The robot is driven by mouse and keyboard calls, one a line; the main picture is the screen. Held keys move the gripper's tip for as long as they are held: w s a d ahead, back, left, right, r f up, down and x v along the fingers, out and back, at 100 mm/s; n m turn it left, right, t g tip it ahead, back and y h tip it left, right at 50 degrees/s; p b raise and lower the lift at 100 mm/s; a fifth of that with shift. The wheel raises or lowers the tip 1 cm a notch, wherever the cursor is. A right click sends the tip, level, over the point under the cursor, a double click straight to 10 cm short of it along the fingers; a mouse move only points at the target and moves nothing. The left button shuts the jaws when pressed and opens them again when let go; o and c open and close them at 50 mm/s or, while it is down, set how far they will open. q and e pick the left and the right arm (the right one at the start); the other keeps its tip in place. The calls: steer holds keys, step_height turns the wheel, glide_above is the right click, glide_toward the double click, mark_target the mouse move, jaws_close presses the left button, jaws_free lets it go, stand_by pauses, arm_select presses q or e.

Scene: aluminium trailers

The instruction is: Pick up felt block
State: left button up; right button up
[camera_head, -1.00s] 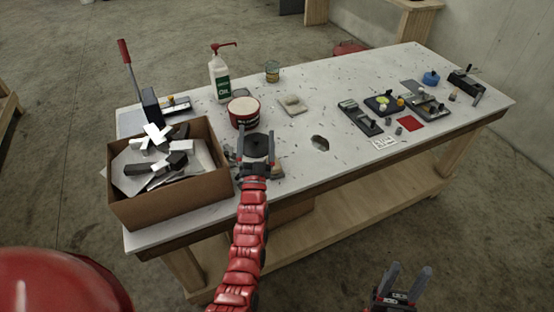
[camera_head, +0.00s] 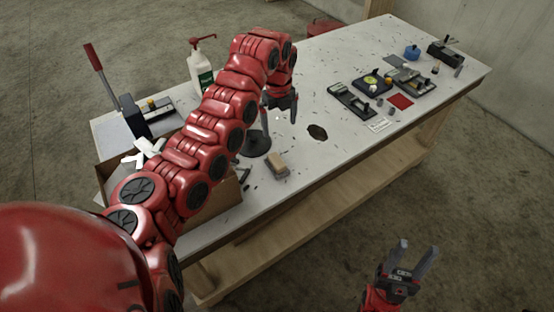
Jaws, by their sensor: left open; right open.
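A small block with a tan top and grey underside (camera_head: 277,165), which looks like the felt block, lies on the near part of the workbench (camera_head: 320,85). A black round disc (camera_head: 256,143) lies just left of it. My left gripper (camera_head: 280,118) is open and empty, fingers pointing down, above the bench and beyond the block, apart from it. My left arm crosses the view and hides the bench behind it. My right gripper (camera_head: 418,248) is open and empty, low in front of the bench, over the floor.
A cardboard box (camera_head: 222,200) with white pieces stands at left, largely behind my arm. An oil bottle (camera_head: 202,72) and a red-handled lever tool (camera_head: 105,80) stand at the back left. Small fixtures (camera_head: 375,85) and a red square (camera_head: 401,101) occupy the right. A dark hole-like patch (camera_head: 317,132) is mid-bench.

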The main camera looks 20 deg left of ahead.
arm_select(q)
steer(key=p, duration=0.2)
glide_toward(277, 160)
steer(key=f, duration=0.5)
steer(key=shift+w+d+f, duration=0.1)
steer(key=shift+w+f, duration=0.25)
steer(key=shift+w, duration=0.05)
steer(key=f+p, duration=0.2)
steer(key=f, duration=0.1)
steer(key=shift+s+f, duration=0.25)
steer(key=shift+f, duration=1)
steer(key=shift+c, duration=0.3)
steer(key=c, duration=1.4)
